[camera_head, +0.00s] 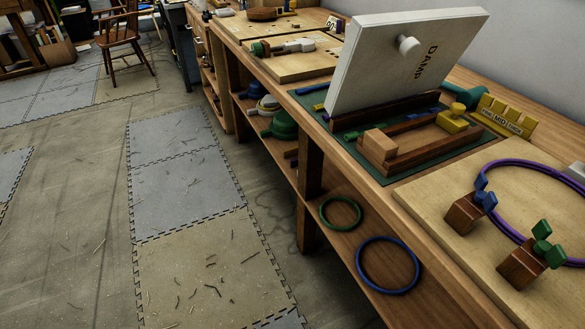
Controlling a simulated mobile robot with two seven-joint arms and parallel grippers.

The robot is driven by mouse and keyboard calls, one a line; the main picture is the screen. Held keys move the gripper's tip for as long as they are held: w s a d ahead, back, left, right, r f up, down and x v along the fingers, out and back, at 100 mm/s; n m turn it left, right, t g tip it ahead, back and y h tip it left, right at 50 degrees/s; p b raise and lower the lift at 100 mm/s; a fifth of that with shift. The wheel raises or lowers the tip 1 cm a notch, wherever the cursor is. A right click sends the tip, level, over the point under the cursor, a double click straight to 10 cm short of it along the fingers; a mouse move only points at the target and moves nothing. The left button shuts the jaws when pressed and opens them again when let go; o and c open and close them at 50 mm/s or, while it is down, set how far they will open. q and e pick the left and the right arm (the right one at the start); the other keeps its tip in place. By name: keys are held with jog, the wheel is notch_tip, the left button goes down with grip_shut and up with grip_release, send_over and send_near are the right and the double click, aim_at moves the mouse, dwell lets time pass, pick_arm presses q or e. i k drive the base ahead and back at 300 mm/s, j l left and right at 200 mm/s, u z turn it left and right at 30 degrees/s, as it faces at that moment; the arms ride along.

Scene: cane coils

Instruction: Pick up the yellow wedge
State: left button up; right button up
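Neither of my grippers is in view. A small yellow block with a raised knob (453,119), possibly the wedge, sits at the right end of the wooden frame on the green mat (356,150). Just right of it is a yellow stepped piece (505,117) marked MID and THICK, with another word too small to read. I cannot tell for sure which of these is the yellow wedge.
A white lid marked DAMP (395,60) stands tilted open over the frame. A purple ring (497,222) lies between wooden blocks with blue (484,198) and green (543,247) clips. Green (323,218) and blue (360,268) rings lie on the lower shelf. The floor at left is open.

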aim_at(292, 152)
jog(key=i+j+z, duration=0.1)
jog(key=z, duration=0.35)
jog(key=j+z, duration=0.15)
jog(key=z, duration=0.35)
jog(key=j+z, duration=0.15)
jog(key=z, duration=0.3)
jog(key=j+z, duration=0.25)
jog(key=j, duration=0.3)
jog(key=j+z, duration=0.25)
jog(key=j, duration=0.3)
jog(key=k+j+z, duration=0.1)
jog(key=j+z, duration=0.2)
jog(key=j, duration=0.2)
jog(key=k+j+z, duration=0.25)
jog(key=j, duration=0.3)
jog(key=i, duration=0.1)
